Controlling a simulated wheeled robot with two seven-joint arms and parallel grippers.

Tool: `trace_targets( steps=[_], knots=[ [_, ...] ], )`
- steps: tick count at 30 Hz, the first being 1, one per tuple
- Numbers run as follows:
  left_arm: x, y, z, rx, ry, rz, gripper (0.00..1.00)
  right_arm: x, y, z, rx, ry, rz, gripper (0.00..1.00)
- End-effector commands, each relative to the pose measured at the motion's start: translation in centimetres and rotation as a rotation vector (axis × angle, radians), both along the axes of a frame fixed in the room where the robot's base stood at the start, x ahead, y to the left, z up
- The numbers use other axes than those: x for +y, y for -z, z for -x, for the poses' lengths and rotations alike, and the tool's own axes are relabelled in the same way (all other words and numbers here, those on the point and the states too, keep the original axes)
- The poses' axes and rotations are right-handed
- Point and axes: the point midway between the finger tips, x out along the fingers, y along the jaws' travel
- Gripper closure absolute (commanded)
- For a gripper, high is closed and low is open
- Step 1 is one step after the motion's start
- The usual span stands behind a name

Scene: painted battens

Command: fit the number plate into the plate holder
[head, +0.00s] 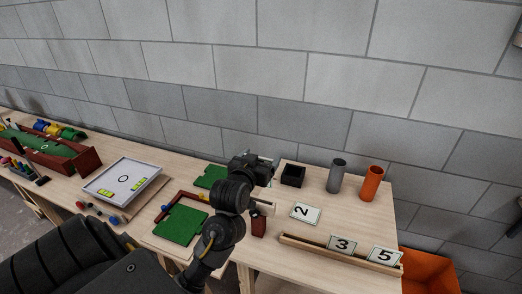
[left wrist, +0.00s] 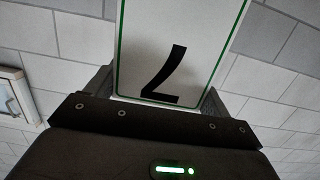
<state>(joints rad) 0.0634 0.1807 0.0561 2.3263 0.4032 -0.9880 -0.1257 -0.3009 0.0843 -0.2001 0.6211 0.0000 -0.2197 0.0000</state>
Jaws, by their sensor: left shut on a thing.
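My left gripper (head: 268,162) is raised over the back of the table, left of the black box. It is shut on a white number plate with a green border (left wrist: 205,40), which fills the top middle of the left wrist view; its black figure looks like an upside-down 7. In the head view I cannot make out this plate clearly behind the gripper. The wooden plate holder (head: 301,247) lies along the table's front right. Plates 3 (head: 342,244) and 5 (head: 384,255) stand in it; its left part is bare. My right gripper is out of view.
A black open box (head: 293,176), grey cylinder (head: 337,176) and orange cylinder (head: 371,184) stand at the back right. A dark red block (head: 258,227) is near my arm. Green boards (head: 180,225) and a white tray (head: 121,182) lie left. An orange bin (head: 430,270) stands beyond the right edge.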

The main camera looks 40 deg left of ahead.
Motion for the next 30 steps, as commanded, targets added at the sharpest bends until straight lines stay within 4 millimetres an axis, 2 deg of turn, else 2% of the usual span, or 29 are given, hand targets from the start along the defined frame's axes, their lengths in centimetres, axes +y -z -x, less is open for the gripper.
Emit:
trace_targets(
  steps=[10,17,18,30],
  knots=[
    [0.0,0.0,0.0,0.000,0.000,0.000,0.42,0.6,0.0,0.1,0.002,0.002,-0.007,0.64],
    [-0.1,-0.2,0.2,0.000,-0.001,0.002,0.42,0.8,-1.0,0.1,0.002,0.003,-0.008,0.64],
    [-0.1,0.5,0.2,-0.001,-0.001,0.002,0.42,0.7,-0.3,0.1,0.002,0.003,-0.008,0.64],
    [-0.1,4.4,0.2,0.001,0.000,0.001,0.42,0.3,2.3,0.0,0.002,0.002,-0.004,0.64]
  ],
)
